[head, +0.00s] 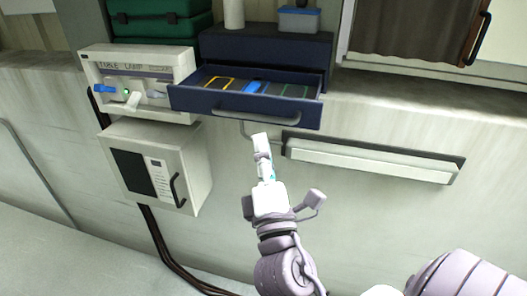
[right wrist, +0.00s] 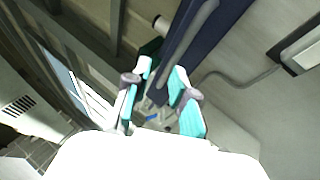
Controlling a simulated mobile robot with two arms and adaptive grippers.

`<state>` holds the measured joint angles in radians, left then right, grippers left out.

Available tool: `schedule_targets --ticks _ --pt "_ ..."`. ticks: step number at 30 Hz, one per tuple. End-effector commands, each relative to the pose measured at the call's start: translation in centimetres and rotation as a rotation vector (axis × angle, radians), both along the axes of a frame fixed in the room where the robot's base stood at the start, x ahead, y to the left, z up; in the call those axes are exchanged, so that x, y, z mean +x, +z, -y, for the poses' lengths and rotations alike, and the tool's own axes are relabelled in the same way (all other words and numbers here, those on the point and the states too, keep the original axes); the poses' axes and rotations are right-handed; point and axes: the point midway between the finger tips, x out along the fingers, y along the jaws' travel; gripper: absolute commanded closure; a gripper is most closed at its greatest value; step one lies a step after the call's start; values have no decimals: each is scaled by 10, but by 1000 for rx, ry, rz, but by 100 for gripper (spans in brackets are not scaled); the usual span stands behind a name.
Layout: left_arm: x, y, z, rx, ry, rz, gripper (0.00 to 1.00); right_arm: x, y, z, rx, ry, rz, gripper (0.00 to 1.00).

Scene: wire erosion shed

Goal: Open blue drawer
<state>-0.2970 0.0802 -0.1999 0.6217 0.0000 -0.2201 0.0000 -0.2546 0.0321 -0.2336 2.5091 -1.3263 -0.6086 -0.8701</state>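The blue drawer (head: 190,98) stands pulled out from its dark blue cabinet (head: 265,47) in the head view. Its inside shows, with a yellow-edged item, a bright blue item and a green-edged item. The grey bar handle (head: 258,117) runs along its front. My right gripper (head: 260,142) is just below the handle and looks apart from it. In the right wrist view, its teal-padded fingers (right wrist: 161,78) are spread with nothing held. The drawer front (right wrist: 212,30) and handle (right wrist: 189,38) show beyond the fingertips. My left gripper is not in view.
A white panelled box (head: 185,65) stands left of the drawer, above a white cabinet with a black handle (head: 195,170). A pale bar (head: 370,162) is fixed to the wall at the right. Green cases (head: 160,28) sit behind. Dark cables run down the wall.

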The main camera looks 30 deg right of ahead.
Motion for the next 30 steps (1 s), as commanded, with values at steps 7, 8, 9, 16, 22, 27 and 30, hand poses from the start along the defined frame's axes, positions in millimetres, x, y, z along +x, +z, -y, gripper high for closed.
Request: schedule_targets --ticks 7,8,9,16,22,27,30 --pt "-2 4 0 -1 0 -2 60 -8 -5 -4 -1 2 -3 75" --pt "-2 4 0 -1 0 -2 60 -8 -5 -4 -1 1 -4 75" --pt "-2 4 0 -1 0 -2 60 -8 -5 -4 -2 2 -3 75" --pt "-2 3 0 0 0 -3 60 -8 -5 -4 0 1 -3 75" --pt "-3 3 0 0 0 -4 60 -8 -5 -4 -1 1 -4 75" --pt "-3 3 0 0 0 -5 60 -8 -6 -4 -2 2 -4 75" --pt "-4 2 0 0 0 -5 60 -2 -17 -7 9 18 -22 75"
